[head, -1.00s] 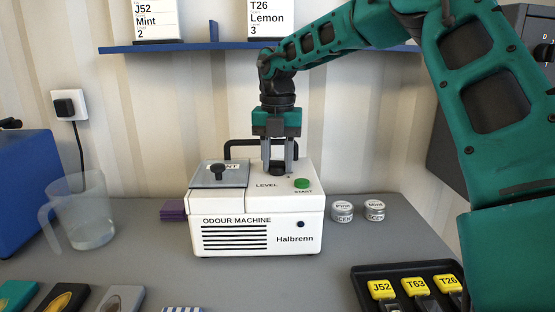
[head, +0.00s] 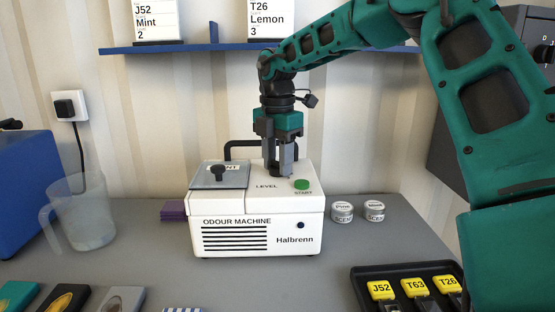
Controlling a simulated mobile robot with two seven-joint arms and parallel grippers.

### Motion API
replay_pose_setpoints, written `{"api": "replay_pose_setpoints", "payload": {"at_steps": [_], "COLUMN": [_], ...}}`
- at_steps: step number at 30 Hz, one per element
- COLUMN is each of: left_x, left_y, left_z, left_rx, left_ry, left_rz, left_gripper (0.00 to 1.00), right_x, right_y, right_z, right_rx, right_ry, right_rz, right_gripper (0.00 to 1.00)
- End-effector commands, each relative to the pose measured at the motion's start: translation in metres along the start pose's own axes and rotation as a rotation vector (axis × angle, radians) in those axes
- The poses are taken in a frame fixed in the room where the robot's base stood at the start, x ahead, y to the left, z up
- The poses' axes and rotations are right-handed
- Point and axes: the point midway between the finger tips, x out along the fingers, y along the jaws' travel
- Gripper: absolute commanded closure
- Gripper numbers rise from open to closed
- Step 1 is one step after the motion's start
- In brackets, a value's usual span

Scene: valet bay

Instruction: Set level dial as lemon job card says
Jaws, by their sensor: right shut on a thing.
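The white odour machine (head: 256,215) stands on the grey bench, with the word LEVEL on its top beside the level dial. My right gripper (head: 278,170) points down over the dial and is shut on it. The fingers hide most of the dial and its setting cannot be read. The lemon job card (head: 271,20) stands on the blue shelf and reads T26, Lemon, 3. My left gripper is not in view.
The green START button (head: 302,184) is close to the right of the fingers. The machine's black handle (head: 236,146) rises behind. Two scent tins (head: 342,211) stand to the right, a clear jug (head: 82,215) to the left. A black tray (head: 362,275) holds tagged keys.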

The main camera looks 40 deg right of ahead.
Motion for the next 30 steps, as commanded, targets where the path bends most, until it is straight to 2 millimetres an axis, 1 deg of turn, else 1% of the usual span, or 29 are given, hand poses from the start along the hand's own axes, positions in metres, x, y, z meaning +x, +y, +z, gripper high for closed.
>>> {"api": "replay_pose_setpoints", "payload": {"at_steps": [13, 14, 15, 21, 30], "left_x": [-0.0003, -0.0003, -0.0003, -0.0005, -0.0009], "left_y": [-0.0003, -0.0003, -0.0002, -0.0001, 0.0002], "left_z": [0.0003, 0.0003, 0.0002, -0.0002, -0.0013], "left_rx": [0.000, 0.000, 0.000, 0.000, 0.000], "left_ry": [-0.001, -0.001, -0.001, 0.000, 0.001], "left_rz": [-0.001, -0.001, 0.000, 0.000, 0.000], "left_gripper": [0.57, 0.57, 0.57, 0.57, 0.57], "right_x": [-0.0007, -0.0007, -0.0007, -0.0004, -0.0027], "right_y": [0.0005, 0.0004, 0.0004, 0.0002, 0.0002], "right_z": [0.0005, 0.0005, 0.0005, 0.0003, 0.0001], "right_rx": [0.012, 0.012, 0.012, 0.010, 0.010], "right_ry": [-0.001, -0.001, -0.001, -0.001, 0.000], "right_rz": [0.002, 0.002, 0.002, 0.001, 0.001], "right_gripper": [0.93, 0.61, 0.57, 0.38, 0.37]}}
